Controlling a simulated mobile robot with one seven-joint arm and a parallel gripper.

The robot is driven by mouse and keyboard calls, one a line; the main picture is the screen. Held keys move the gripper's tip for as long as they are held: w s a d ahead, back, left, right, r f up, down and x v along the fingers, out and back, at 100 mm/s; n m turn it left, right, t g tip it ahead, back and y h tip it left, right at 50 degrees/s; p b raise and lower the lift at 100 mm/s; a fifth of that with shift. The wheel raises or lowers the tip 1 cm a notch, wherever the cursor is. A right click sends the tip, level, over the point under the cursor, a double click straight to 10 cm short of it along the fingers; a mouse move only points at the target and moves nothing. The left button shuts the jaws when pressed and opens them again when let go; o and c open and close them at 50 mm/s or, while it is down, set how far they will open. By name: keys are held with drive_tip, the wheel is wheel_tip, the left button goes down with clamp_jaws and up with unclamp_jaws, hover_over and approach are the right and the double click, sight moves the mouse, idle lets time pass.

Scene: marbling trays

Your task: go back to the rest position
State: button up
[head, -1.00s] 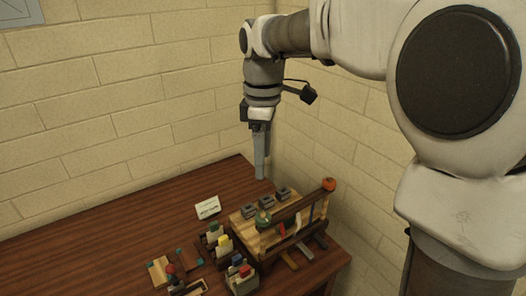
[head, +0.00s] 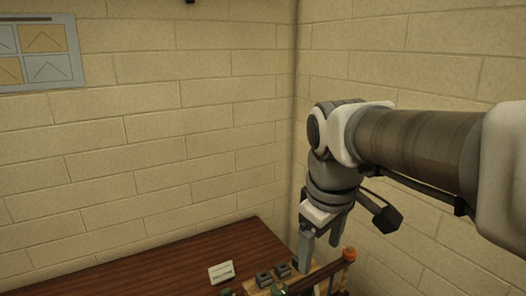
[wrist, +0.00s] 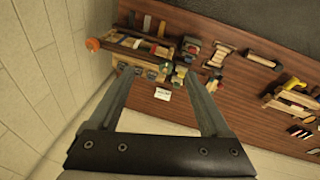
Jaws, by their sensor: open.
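My gripper (head: 320,250) hangs from my arm at the right of the head view, fingers pointing down, above the right end of the wooden table (head: 170,262). In the wrist view my gripper (wrist: 169,88) shows two spread fingers with nothing between them. The jaws are open and empty. In the head view the fingers overlap the wooden rack (head: 315,280) behind or below them.
The wrist view shows the rack (wrist: 150,45), several coloured pieces (wrist: 190,50) and more wooden items (wrist: 290,95) on the table. Brick walls (head: 180,130) close the corner.

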drive_tip(key=s+d+f+m+t, duration=0.2)
drive_tip(key=s+d+f+m, duration=0.2)
drive_tip(key=s+m, duration=0.3)
drive_tip(key=s, duration=0.3)
drive_tip(key=shift+d+m+t, duration=0.15)
drive_tip(key=shift+m+t, duration=0.25)
drive_tip(key=shift+w, duration=0.1)
idle(1.0)
